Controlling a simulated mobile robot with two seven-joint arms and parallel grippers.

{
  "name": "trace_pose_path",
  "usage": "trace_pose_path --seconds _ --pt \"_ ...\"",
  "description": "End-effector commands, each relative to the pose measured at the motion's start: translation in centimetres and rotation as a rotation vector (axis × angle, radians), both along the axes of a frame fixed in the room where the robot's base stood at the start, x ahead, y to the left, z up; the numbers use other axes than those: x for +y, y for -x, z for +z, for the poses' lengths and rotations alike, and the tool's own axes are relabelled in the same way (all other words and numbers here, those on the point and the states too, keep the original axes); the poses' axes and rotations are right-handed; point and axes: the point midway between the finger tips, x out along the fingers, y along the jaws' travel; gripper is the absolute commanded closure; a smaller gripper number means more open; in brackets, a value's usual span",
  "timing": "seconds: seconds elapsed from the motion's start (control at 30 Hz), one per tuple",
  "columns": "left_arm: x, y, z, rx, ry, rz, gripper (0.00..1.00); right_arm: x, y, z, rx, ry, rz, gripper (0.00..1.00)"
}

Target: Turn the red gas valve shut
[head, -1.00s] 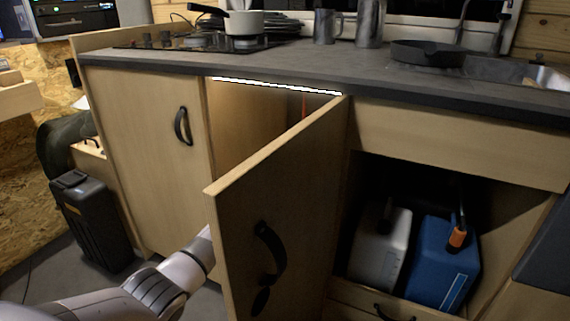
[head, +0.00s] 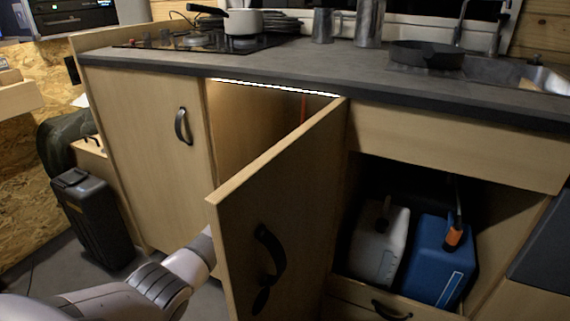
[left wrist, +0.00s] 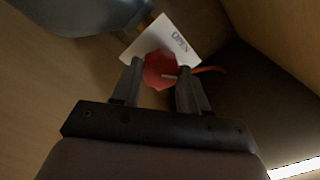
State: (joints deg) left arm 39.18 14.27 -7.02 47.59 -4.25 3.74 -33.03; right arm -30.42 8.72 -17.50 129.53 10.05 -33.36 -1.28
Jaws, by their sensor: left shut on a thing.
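The red gas valve (left wrist: 160,71) shows in the left wrist view as a red knob in front of a white card marked "OPEN" (left wrist: 178,40). My left gripper (left wrist: 158,82) has its two dark fingers on either side of the knob and is shut on it. A thin red line (left wrist: 208,70) runs off to the right of the knob. In the head view my left arm goes behind the open cabinet door (head: 285,200), which hides the gripper and the valve.
The door stands open in front of the lit cabinet, with a black handle (head: 270,255). To its right, an open bay holds a white jug (head: 378,243) and a blue jug (head: 437,262). A black case (head: 93,217) stands at the left. A blue-grey rounded shape (left wrist: 75,15) shows near the valve.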

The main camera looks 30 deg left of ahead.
Motion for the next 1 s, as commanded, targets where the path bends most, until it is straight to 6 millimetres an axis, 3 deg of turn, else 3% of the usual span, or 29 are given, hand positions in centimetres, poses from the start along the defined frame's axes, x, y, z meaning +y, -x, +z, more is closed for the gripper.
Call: trace_pose_path --seconds 0.5,1.0 --pt "0.0 0.0 -0.4 0.028 -0.455 0.001 0.87 1.0 -0.2 -0.7 0.011 -0.067 0.020 0.61" --pt "0.0 0.0 -0.4 0.040 -0.656 0.000 0.87 1.9 -0.6 0.0 -0.002 -0.121 0.028 0.61"
